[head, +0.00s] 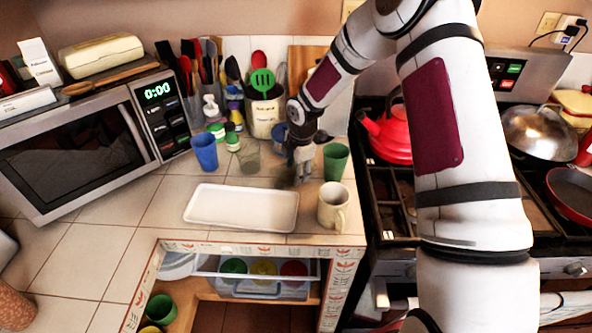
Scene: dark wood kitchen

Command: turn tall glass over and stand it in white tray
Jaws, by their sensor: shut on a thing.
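The white tray (243,208) lies flat and empty on the tiled counter, near its front edge. My gripper (297,168) is above the counter, just behind the tray's right end. It is shut on a dim, see-through dark greenish shape (286,181), which seems to be the tall glass. Its outline is faint, and I cannot tell which way up it is. Another see-through greenish glass (249,157) stands on the counter behind the tray, left of my gripper.
A beige mug (333,206) stands close to the tray's right end. A green cup (335,161) is right of my gripper, and a blue cup (204,151) is at back left. A utensil crock (264,118) stands behind. Counter left of the tray is clear.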

